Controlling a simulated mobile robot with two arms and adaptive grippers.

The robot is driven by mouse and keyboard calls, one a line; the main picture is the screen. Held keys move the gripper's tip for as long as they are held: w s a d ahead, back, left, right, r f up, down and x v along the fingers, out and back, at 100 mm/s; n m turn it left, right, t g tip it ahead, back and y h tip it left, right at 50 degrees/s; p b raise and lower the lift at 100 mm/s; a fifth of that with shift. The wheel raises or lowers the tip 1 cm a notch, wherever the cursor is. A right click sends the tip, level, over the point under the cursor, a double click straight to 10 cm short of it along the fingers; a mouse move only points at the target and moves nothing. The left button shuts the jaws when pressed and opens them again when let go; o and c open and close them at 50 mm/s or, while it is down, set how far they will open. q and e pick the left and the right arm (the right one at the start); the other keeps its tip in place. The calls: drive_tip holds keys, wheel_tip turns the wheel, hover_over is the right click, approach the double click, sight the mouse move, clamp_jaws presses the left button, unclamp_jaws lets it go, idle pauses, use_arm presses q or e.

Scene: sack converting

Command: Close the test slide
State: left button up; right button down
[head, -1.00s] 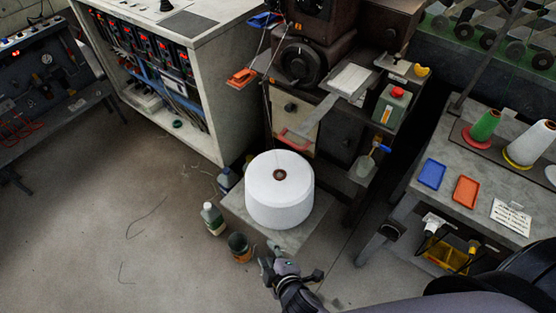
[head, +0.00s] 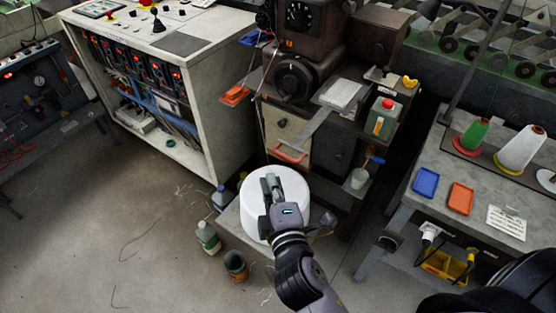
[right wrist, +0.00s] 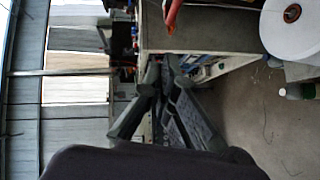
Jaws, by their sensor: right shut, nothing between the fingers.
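A grey metal strip (head: 312,126) sticks out from the dark machine, with a red handle (head: 290,152) at its near end in front of a beige panel. It looks like the test slide, pulled out, though I cannot be sure. My right gripper (head: 268,177) is shut and empty. In the head view it overlaps the white roll, below the red handle and apart from it. Its fingers (right wrist: 163,82) also show close up in the right wrist view. My left gripper is not in view.
The white roll (head: 292,187) stands on a low plate, with a bottle (head: 208,237) and a brown pot (head: 235,265) beside it. A control cabinet (head: 215,85) is at left, a bench (head: 415,200) at right. The floor at left is mostly clear.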

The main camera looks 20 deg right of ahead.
drive_tip(key=w+d+f+p, duration=0.1)
drive_tip(key=w+d, duration=0.2)
drive_tip(key=w, duration=0.3)
drive_tip(key=shift+d+f+p, duration=0.2)
drive_tip(key=shift+f+p, duration=0.05)
drive_tip(key=shift+p, duration=0.05)
